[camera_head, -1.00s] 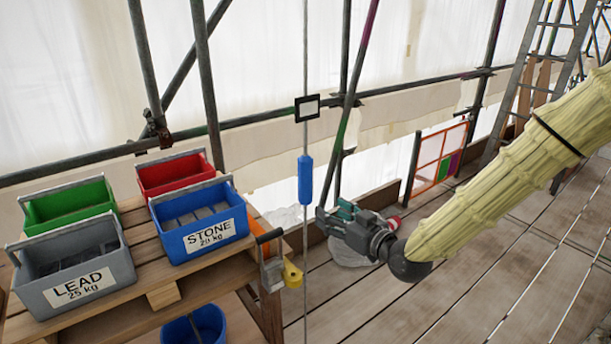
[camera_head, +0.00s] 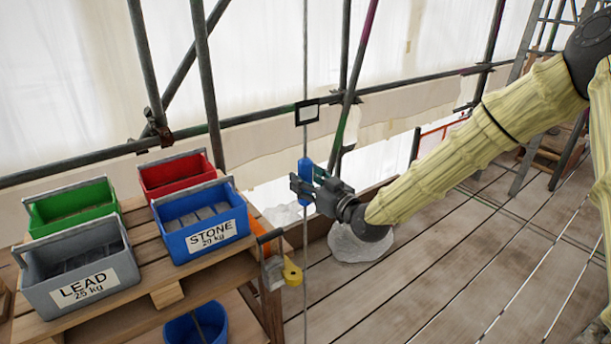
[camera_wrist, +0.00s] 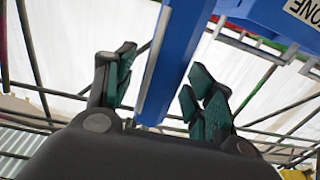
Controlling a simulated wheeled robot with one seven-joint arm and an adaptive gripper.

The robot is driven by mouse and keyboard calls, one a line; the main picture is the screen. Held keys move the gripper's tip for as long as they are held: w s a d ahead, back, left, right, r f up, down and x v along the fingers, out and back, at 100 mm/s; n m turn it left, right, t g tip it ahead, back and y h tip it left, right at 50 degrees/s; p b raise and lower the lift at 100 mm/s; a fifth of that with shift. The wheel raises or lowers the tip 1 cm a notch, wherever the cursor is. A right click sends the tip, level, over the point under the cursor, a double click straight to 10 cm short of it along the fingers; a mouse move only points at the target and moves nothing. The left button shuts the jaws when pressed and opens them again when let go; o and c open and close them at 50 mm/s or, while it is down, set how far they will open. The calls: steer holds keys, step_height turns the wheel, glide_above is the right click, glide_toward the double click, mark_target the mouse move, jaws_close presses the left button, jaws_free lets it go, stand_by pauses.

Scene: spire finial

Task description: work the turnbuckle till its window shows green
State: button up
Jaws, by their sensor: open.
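The turnbuckle is a blue body (camera_head: 305,169) on a thin upright rod or cable, partly hidden by my gripper in the head view. My gripper (camera_head: 306,183) is open at its height, with fingers reaching around it. In the wrist view the blue body (camera_wrist: 172,65) passes between the green-padded fingers of my gripper (camera_wrist: 165,75), with a gap visible on both sides. Contact is not clear. A small black-framed square (camera_head: 307,112) sits higher on the same line. Its middle looks pale, with no green showing. Whether it is the turnbuckle's window I cannot tell.
A wooden stand (camera_head: 150,285) at left holds a grey LEAD bin (camera_head: 85,287), a blue STONE bin (camera_head: 208,238), a green bin (camera_head: 72,205) and a red bin (camera_head: 175,172). A yellow item (camera_head: 292,272) hangs at its edge. Scaffold poles stand behind. The plank floor at right is open.

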steer(key=shift+w+a, duration=0.25)
steer(key=shift+w, duration=0.1)
steer(key=c, duration=1)
steer(key=shift+n+g+y, duration=0.3)
steer(key=shift+y, duration=0.1)
